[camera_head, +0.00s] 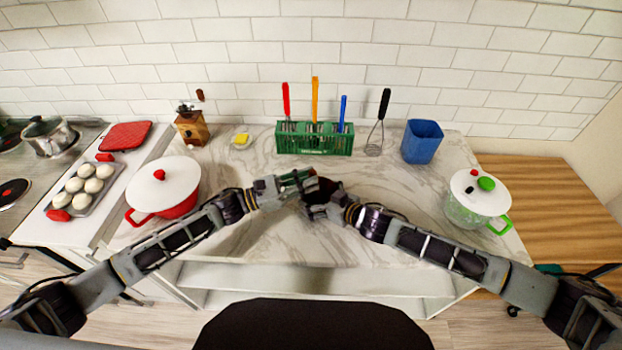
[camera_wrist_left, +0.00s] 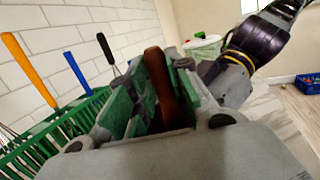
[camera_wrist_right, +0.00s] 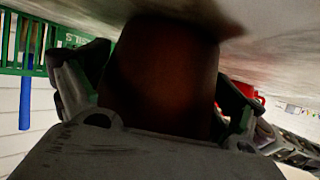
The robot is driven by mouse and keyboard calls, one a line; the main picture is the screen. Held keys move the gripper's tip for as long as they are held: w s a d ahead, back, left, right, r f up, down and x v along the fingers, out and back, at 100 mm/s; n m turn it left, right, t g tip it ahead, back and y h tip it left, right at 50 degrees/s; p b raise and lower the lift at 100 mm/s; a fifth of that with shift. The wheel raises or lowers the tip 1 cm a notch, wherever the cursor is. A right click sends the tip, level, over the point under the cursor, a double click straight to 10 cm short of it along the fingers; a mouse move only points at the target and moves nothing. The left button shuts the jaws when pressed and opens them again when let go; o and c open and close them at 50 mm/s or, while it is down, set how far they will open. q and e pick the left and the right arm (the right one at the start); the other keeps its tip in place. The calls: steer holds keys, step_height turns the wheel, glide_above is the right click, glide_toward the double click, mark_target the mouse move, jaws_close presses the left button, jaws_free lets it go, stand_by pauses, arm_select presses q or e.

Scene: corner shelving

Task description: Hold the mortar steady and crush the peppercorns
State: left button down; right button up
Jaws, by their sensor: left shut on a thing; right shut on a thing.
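The dark brown mortar (camera_head: 325,187) is mostly hidden between my grippers near the middle of the counter. My right gripper (camera_head: 318,205) is shut on it; the mortar's broad brown body (camera_wrist_right: 160,75) fills the space between the fingers in the right wrist view. My left gripper (camera_head: 303,182) is beside and above the mortar. In the left wrist view, its green-padded fingers are shut on a slim brown rod with a rounded end, which looks like the pestle (camera_wrist_left: 158,75). The peppercorns and the pestle's lower end are hidden.
Behind the grippers stand a green utensil rack (camera_head: 315,140), a whisk (camera_head: 375,140) and a blue cup (camera_head: 422,142). A red pot (camera_head: 165,190) is at left, a green-handled pot (camera_head: 477,200) at right. A wooden grinder (camera_head: 191,128) and small yellow-topped dish (camera_head: 241,141) stand behind left.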

arm_select(q)
steer(key=shift+a+f, duration=0.1)
steer(key=shift+f, duration=1.1)
stand_by(0.5)
steer(key=shift+r, duration=0.1)
steer(key=shift+r, duration=1.05)
steer(key=shift+w+a+r, duration=0.1)
steer(key=shift+w+a, duration=0.1)
steer(key=shift+w, duration=0.3)
steer(key=shift+w+a, duration=0.2)
steer(key=shift+w, duration=0.25)
steer(key=shift+f, duration=1.25)
steer(key=shift+r, duration=0.1)
steer(key=shift+r, duration=1)
